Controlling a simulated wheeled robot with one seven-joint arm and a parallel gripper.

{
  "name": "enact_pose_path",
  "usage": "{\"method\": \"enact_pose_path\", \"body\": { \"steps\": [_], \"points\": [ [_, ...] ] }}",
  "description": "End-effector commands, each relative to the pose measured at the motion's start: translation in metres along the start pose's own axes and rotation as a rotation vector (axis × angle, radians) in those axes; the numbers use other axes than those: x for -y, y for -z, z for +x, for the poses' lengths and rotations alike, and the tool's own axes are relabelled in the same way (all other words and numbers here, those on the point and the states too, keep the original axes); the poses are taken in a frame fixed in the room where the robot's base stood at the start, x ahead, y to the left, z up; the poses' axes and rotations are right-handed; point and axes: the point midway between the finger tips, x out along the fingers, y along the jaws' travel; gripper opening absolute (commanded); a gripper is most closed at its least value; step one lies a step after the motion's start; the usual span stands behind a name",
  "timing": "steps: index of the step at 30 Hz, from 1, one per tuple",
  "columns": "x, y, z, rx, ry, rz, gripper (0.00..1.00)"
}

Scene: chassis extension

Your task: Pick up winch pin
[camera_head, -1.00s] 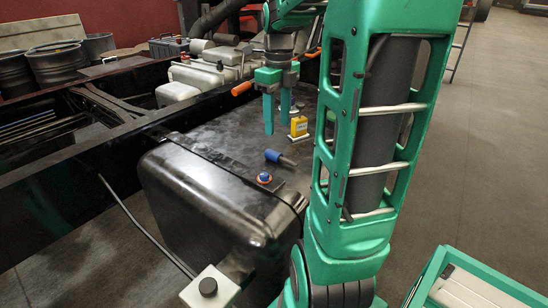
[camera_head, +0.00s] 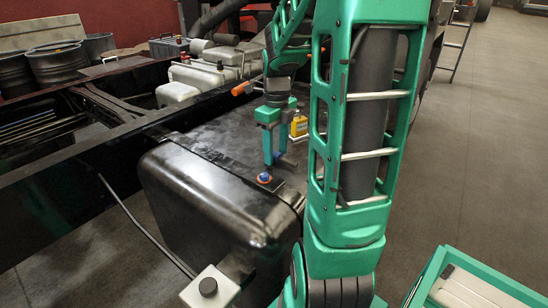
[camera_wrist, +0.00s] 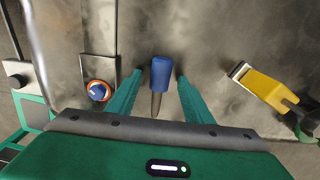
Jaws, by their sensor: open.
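The winch pin, which I take to be the piece with a blue grip (camera_wrist: 160,73) and a dark metal shank, lies on the black tank top. In the wrist view it lies between the two green fingers of my gripper (camera_wrist: 159,74), its shank pointing towards the palm. The fingers are open, with a small gap on each side of the blue grip. In the head view my gripper (camera_head: 273,160) points down over the tank, and the pin is mostly hidden behind the fingers. Height above the tank is hard to tell.
An orange-and-blue cap (camera_wrist: 98,91) sits on a strap left of the pin. A yellow block-like item (camera_wrist: 266,91) lies to the right, also seen on the tank (camera_head: 299,126). The black tank (camera_head: 215,185) has clear space around the pin.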

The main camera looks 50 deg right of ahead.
Motion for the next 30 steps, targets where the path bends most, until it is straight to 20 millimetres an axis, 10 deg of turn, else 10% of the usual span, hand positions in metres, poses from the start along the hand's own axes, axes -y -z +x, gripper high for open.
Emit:
{"method": "enact_pose_path", "body": {
  "steps": [4, 10, 30],
  "points": [
    [0.0001, -0.0001, -0.0003, 0.0, 0.0, 0.0, 0.44],
    [0.0001, -0.0001, -0.0004, 0.0, 0.0, 0.0, 0.0],
    [0.0, -0.0002, -0.0006, 0.0, 0.0, 0.0, 0.0]
  ]
}}
